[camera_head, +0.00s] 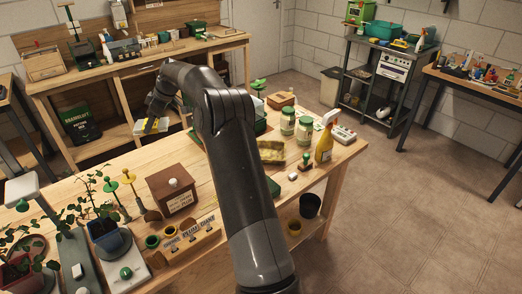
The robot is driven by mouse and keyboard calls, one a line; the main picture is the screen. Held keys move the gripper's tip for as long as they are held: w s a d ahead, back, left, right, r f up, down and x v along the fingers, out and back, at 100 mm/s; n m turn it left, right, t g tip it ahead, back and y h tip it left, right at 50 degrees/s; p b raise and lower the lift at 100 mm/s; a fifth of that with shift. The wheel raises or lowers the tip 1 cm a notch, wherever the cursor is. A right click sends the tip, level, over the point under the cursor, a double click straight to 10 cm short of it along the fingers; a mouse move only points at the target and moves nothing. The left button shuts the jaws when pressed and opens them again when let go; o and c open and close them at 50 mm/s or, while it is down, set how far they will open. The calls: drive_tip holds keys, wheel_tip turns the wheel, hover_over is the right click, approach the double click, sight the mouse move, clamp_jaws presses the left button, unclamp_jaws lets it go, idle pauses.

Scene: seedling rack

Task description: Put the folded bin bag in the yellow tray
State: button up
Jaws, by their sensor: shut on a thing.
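My gripper (154,112) is at the far left end of the workbench, small and dark in the view, pointing down. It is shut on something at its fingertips. Just below it is a flat pale thing with a yellow patch (150,126); I cannot tell for certain whether this is the folded bin bag. A shallow yellow tray (272,161) lies on the bench to the right of my arm, well apart from the gripper. Its inside looks mottled.
My arm crosses the middle of the bench and hides part of it. Near the yellow tray stand two pale-lidded jars (288,121) and a yellow spray bottle (325,142). A brown box (171,190) and potted seedlings (104,228) stand at the front left.

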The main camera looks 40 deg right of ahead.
drive_tip(key=s+d+m+t+h, duration=0.1)
drive_tip(key=s+d+m+h, duration=0.15)
drive_tip(key=s+d, duration=0.7)
drive_tip(key=s+d+m+t+h, duration=0.1)
drive_tip(key=s+d+m, duration=0.25)
drive_tip(key=d, duration=1.35)
drive_tip(key=s+d+m+h, duration=0.3)
drive_tip(key=s+d+m, duration=0.3)
drive_tip(key=s+d, duration=0.85)
drive_tip(key=shift+t, duration=0.3)
drive_tip(key=shift+w+a+f, duration=0.85)
drive_tip(key=shift+w+f, duration=0.7)
drive_tip(key=shift+f, duration=1.2)
drive_tip(key=shift+w+a+f, duration=0.85)
drive_tip(key=shift+w+f, duration=0.75)
drive_tip(key=shift+f, duration=1.2)
drive_tip(key=shift+w+a+f, duration=0.85)
drive_tip(key=shift+w+f, duration=0.7)
drive_tip(key=shift+f, duration=1.2)
